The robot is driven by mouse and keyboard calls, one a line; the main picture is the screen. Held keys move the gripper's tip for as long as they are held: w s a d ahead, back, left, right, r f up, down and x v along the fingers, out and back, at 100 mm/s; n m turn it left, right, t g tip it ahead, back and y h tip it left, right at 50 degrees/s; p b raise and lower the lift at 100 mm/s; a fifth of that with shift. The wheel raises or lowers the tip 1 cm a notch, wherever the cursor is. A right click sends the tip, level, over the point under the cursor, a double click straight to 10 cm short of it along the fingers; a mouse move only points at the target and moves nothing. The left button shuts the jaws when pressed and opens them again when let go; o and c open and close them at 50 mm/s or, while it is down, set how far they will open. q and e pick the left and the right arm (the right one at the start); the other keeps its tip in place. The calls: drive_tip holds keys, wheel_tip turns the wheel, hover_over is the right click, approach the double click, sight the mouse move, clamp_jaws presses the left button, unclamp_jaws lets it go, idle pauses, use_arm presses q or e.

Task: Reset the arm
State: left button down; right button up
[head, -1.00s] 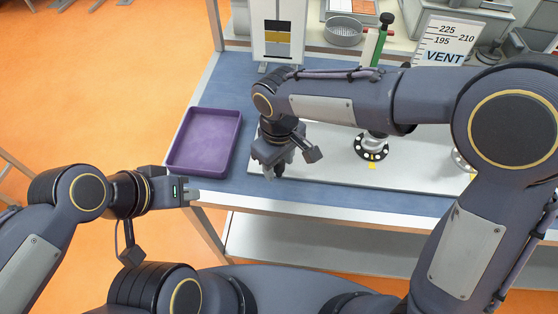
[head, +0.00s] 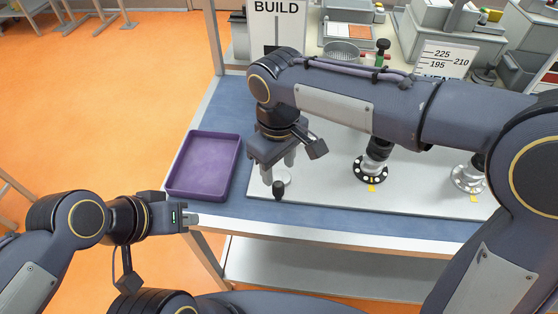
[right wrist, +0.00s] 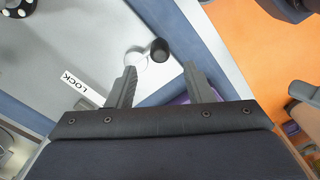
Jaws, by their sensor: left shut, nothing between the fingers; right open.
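My right gripper (head: 278,166) is open and empty, pointing down over the left part of the white panel (head: 330,193). A small black knob (head: 278,190) on a pale round base stands on the panel just beyond its fingertips. In the right wrist view the knob (right wrist: 159,50) shows ahead of the open fingers (right wrist: 160,74), with nothing between them. I cannot tell from these views how far apart knob and fingertips are. My left gripper (head: 188,219) is shut and empty, off the table's front left edge.
An empty purple tray (head: 203,193) lies left of the panel. Two round flanged fittings, a middle one (head: 371,168) and a right one (head: 467,178), stand on the panel. A LOCK label (right wrist: 83,87) lies near the knob. Boxes and a VENT scale (head: 442,60) stand behind.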

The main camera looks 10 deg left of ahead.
drive_tip(key=shift+d, duration=0.1)
drive_tip(key=s+d+r+m+t+y, duration=0.1)
drive_tip(key=d+m+y, duration=0.15)
drive_tip(key=d, duration=0.55)
drive_tip(key=s+d+r+m+y, duration=0.1)
drive_tip(key=s+d+r+m, duration=0.15)
drive_tip(key=d, duration=0.55)
drive_tip(key=s+d+f+m+t, duration=0.4)
drive_tip(key=s+d+m, duration=0.3)
drive_tip(key=s+d, duration=0.2)
drive_tip(key=shift+s+d+f+m+t, duration=0.3)
drive_tip(key=shift+s+d+f, duration=0.1)
drive_tip(key=shift+d+f, duration=0.05)
